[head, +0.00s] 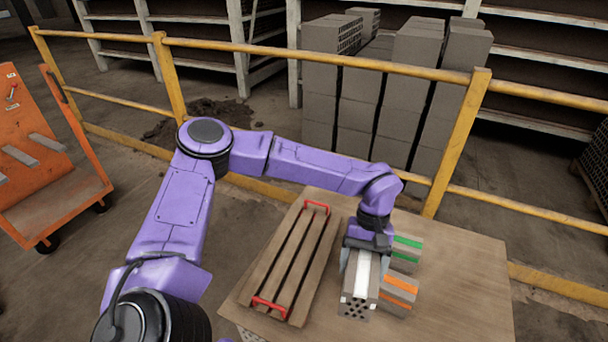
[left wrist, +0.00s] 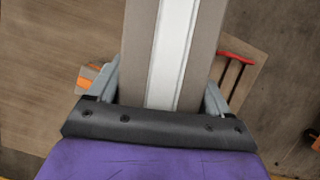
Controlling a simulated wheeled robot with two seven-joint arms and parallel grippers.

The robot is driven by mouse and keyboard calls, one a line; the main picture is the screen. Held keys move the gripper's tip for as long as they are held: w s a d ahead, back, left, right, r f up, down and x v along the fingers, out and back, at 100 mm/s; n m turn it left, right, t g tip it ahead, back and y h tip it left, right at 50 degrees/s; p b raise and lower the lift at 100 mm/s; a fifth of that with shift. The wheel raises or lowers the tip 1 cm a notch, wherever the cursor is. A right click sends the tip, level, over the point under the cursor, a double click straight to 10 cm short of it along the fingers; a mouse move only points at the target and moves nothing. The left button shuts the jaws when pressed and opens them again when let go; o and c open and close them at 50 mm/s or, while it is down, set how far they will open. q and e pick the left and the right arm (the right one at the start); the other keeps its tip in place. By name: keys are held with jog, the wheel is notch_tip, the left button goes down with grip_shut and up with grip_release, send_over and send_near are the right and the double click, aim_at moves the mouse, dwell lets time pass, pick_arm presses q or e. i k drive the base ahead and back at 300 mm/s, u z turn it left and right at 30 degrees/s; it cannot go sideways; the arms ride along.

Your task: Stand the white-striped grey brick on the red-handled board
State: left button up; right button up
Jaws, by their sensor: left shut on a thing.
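The white-striped grey brick (head: 362,282) is in my left gripper (head: 362,262), at the right of the red-handled board in the head view. The gripper is shut on it from above, with a finger on each side. The brick (left wrist: 172,50) also fills the middle of the left wrist view, between the fingers of the left gripper (left wrist: 160,95). From the head view I cannot tell whether it is clear of the table. The red-handled board (head: 293,256) is slatted wood and lies bare on the table, with a red handle at each end. My right gripper is not in view.
An orange-striped brick (head: 399,291) and a green-striped brick (head: 406,254) sit just right of the held brick. The wooden table (head: 465,285) is clear farther right. A yellow railing (head: 455,140) runs behind it. An orange cart (head: 45,165) stands at the left.

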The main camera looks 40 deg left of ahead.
aim_at(286, 272)
jog(key=z, duration=1.3)
jog(key=k, duration=0.8)
jog(key=u, duration=1.4)
jog(key=i, duration=0.5)
jog(key=u, duration=0.05)
